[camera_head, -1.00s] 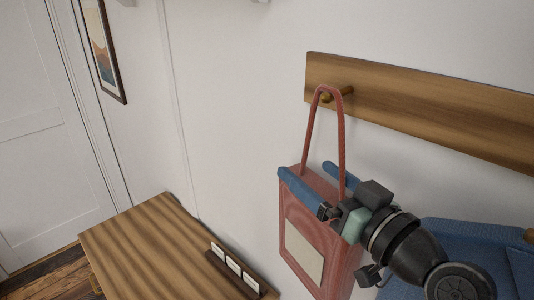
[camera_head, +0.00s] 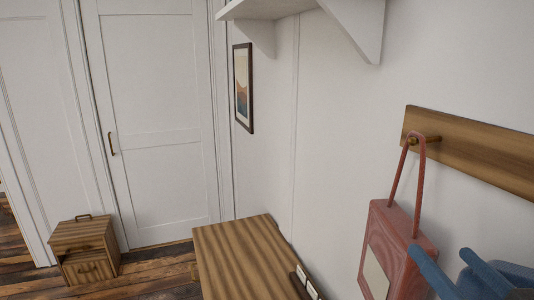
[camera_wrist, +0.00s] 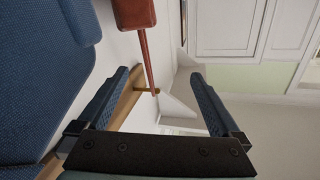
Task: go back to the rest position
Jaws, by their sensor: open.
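My gripper (camera_head: 438,251) is at the lower right of the head view, with its blue fingers apart and just right of the red bag. In the wrist view my gripper (camera_wrist: 158,72) is open, and nothing is held between its fingers. The red bag (camera_head: 401,240) hangs by its strap from a peg (camera_head: 413,141) on the wooden rail (camera_head: 480,150). Part of the red bag (camera_wrist: 133,13) and its strap also show at the top of the wrist view. The rest of my arm is out of the head view.
A blue cloth thing (camera_wrist: 38,85) fills the left of the wrist view, close to my gripper. A wooden table (camera_head: 243,262) stands below the wall. A small wooden cabinet (camera_head: 86,250) stands by the white door (camera_head: 155,120). A white shelf (camera_head: 270,8) is above.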

